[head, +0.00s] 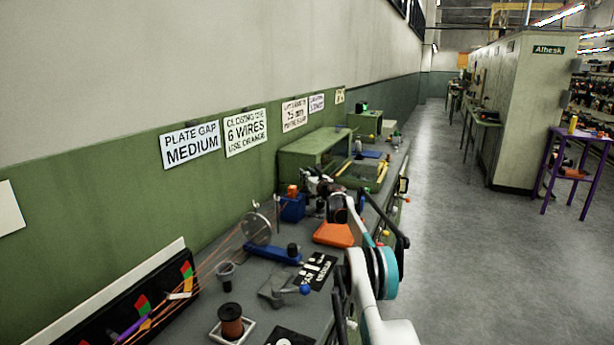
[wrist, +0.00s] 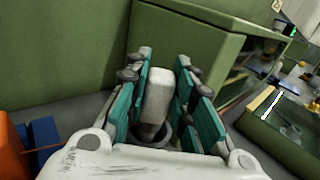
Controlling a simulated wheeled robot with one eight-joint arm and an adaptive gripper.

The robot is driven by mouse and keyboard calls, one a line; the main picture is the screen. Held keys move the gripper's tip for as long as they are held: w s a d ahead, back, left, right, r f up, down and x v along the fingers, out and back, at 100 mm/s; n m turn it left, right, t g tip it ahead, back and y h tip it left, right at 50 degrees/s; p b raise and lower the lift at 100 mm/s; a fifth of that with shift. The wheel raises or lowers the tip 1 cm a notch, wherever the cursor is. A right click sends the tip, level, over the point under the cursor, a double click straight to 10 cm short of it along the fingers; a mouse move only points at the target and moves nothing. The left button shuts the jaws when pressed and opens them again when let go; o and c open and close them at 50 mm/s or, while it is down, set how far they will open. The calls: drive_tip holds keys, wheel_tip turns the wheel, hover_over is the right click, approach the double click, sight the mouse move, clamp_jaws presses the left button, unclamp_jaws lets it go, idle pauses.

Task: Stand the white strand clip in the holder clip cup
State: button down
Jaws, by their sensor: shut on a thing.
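My gripper (wrist: 163,78) is shut on the white strand clip (wrist: 157,97), with its teal fingers on either side in the wrist view. The clip is a pale block, roughly upright, with a darker lower end. A grey round rim (wrist: 166,137), which looks like the holder clip cup, shows below the clip between the fingers. I cannot tell whether the clip's lower end is inside it or only above it. In the head view my gripper (head: 318,186) is over the bench in front of the green cabinet; the clip and cup cannot be made out there.
The green cabinet (head: 318,146) stands close behind my gripper. A blue box (head: 292,208) and an orange block (head: 334,234) are on the bench nearby. A spool (head: 231,322), a small cup (head: 225,272) and a disc with orange strands (head: 256,228) are nearer. The aisle at right is clear.

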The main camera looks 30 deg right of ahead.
drive_tip(key=c, duration=1.3)
unclamp_jaws()
drive_tip(key=shift+s, duration=0.1)
drive_tip(key=s+a, duration=0.1)
drive_tip(key=s, duration=1)
drive_tip(key=shift+s+a, duration=0.15)
drive_tip(key=shift+s, duration=0.25)
